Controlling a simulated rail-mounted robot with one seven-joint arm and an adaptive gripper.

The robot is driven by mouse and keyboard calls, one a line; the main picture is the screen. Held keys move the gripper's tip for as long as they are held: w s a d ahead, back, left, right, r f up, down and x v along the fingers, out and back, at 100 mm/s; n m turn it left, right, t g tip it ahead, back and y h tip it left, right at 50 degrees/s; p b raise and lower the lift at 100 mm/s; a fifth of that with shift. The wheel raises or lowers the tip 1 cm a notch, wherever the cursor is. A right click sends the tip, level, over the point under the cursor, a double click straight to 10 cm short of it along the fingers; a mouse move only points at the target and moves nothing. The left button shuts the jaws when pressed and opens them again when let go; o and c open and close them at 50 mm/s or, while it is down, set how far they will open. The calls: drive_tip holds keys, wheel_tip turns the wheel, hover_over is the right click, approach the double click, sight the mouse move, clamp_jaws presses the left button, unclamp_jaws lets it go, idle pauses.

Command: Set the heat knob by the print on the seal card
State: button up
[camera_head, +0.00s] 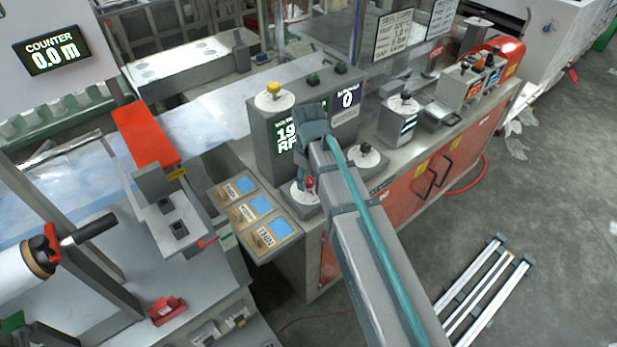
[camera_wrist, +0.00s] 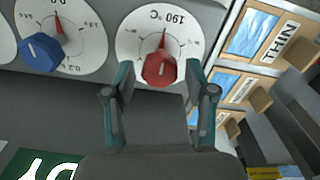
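The red heat knob (camera_wrist: 160,70) sits on a white dial marked "190 °C" (camera_wrist: 128,42) in the wrist view. Its pointer is toward the 190 °C mark. The knob also shows in the head view (camera_head: 309,182), low on the grey control box. My gripper (camera_wrist: 158,76) is open, one finger on each side of the red knob, with visible gaps. Three sample cards with blue squares lie in wooden holders left of the box in the head view; one reads "THIN" (camera_wrist: 278,43).
A blue knob (camera_wrist: 41,53) on another dial is beside the red one. A green screen (camera_head: 284,138) on the box is partly hidden by my arm. A yellow knob (camera_head: 273,88) tops the box. The red cabinet (camera_head: 398,190) stands right, with open floor beyond.

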drive_tip(key=c, duration=0.8)
drive_tip(key=shift+m, duration=0.4)
drive_tip(key=m, duration=0.5)
drive_tip(key=shift+m, duration=0.3)
drive_tip(key=m, duration=0.5)
drive_tip(key=shift+m, duration=0.3)
drive_tip(key=o, duration=1.1)
